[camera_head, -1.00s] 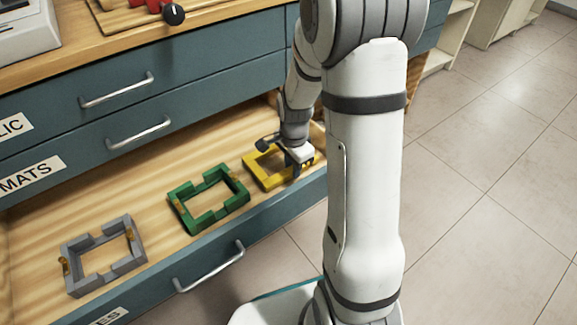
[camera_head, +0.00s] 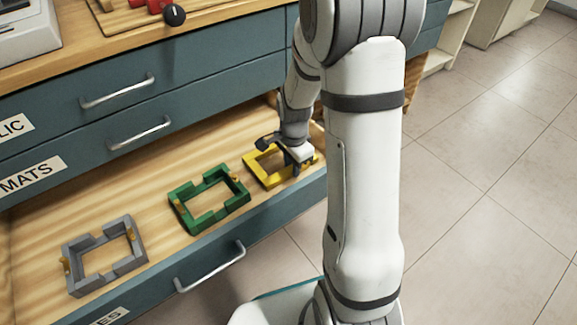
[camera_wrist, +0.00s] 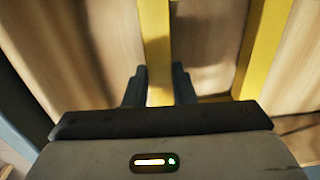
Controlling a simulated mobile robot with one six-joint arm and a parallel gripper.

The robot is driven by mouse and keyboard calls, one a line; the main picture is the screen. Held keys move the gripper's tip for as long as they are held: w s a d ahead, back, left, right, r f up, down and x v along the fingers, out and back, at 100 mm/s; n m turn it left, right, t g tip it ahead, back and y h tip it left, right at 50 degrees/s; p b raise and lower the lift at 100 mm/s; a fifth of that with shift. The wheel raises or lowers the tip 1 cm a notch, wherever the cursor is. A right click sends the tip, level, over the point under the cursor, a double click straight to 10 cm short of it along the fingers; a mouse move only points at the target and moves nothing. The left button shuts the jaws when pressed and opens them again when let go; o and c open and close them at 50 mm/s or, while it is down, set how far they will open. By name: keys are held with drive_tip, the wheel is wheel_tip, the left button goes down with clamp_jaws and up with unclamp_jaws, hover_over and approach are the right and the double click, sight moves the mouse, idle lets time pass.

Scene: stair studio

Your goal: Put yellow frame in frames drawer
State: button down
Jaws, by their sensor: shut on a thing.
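The yellow frame (camera_head: 265,175) is at the right end of the open frames drawer (camera_head: 150,205), to the right of the green frame. It appears to rest on or just above the drawer floor; I cannot tell which. My gripper (camera_head: 298,160) is over its right part. In the wrist view my gripper (camera_wrist: 159,88) has its two dark fingers on either side of one yellow bar (camera_wrist: 156,45), shut on it. Another bar of the frame shows at the right of that view. My wrist hides part of the frame in the head view.
A green frame (camera_head: 181,205) and a grey frame (camera_head: 128,265) lie in the same drawer, to the left. Closed drawers (camera_head: 130,100) rise behind it, one labelled MATS. The drawer's front wall and handle (camera_head: 210,268) face the tiled floor. Bare wood lies between the frames.

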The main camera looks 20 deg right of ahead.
drive_tip(key=shift+f, duration=0.15)
drive_tip(key=c, duration=1.1)
unclamp_jaws()
drive_tip(key=shift+w, duration=0.1)
wheel_tip(320, 180, up, 8)
drive_tip(key=p, duration=0.6)
drive_tip(key=shift+p, duration=0.3)
